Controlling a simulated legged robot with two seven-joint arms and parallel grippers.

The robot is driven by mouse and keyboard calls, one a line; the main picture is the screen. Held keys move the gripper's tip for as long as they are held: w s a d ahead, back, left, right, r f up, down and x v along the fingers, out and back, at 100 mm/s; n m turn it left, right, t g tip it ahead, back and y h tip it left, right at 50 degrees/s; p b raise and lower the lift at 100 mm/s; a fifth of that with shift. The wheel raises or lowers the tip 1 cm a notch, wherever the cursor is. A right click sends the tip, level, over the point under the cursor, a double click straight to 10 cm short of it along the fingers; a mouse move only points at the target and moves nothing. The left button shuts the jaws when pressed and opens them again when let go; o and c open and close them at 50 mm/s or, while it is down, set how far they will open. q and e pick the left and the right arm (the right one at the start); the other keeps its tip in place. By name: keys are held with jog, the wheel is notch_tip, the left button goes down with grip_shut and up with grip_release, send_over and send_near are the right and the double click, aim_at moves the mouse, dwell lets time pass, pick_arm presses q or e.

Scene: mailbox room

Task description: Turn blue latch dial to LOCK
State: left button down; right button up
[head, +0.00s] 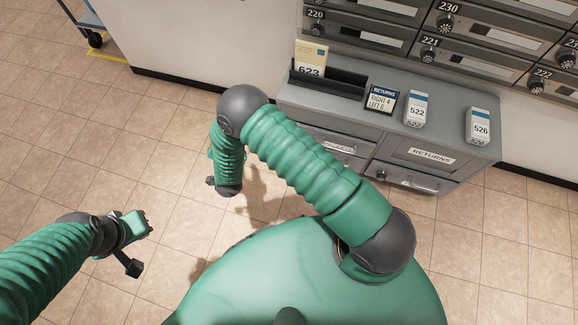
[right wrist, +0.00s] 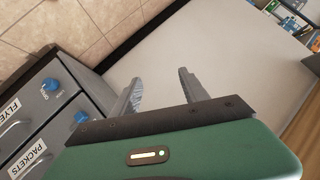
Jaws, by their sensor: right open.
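Two blue dials show in the right wrist view, an upper one (right wrist: 50,85) by the FLYERS label and a lower one (right wrist: 82,117) near the PACKETS label. They sit on the grey cabinet front (right wrist: 30,115); the small marks by them are too small to read. My right gripper (right wrist: 162,90) is open and empty, its fingers to the right of both dials and apart from them, over a pale wall. In the head view my right arm hides part of the cabinet, and no blue dial shows. My left gripper (head: 140,245) is over the floor at the left, its opening unclear.
Numbered mailboxes (head: 480,50) line the wall. A cart (head: 88,22) stands at upper left. The left floor is clear.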

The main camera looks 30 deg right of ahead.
jog(key=s+d+f+m+h+b, duration=0.2)
jog(key=s+f+h+b, duration=0.15)
jog(key=f, duration=0.65)
jog(key=s+d+f+m+h+b, duration=0.1)
jog(key=s+d+f+h+b, duration=0.1)
jog(key=s+f+b, duration=0.5)
jog(key=s+d+f+m+h+b, duration=0.2)
jog(key=s+d+f+h, duration=0.2)
jog(key=s+f, duration=0.4)
pick_arm(q)
jog(key=s+b+x, duration=0.2)
jog(key=b+x, duration=0.2)
jog(key=x, duration=0.8)
jog(key=s+f+b+x, duration=0.1)
jog(key=s+b+x, duration=0.2)
jog(key=x, duration=0.9)
jog(key=shift+s+f+b, duration=0.15)
jog(key=shift+s+b, duration=0.2)
jog(key=shift+b, duration=0.05)
pick_arm(e)
jog(key=x, duration=1.6)
jog(key=shift+w+r, duration=0.25)
jog(key=shift+r, duration=0.15)
jog(key=shift+c, duration=0.2)
grip_shut()
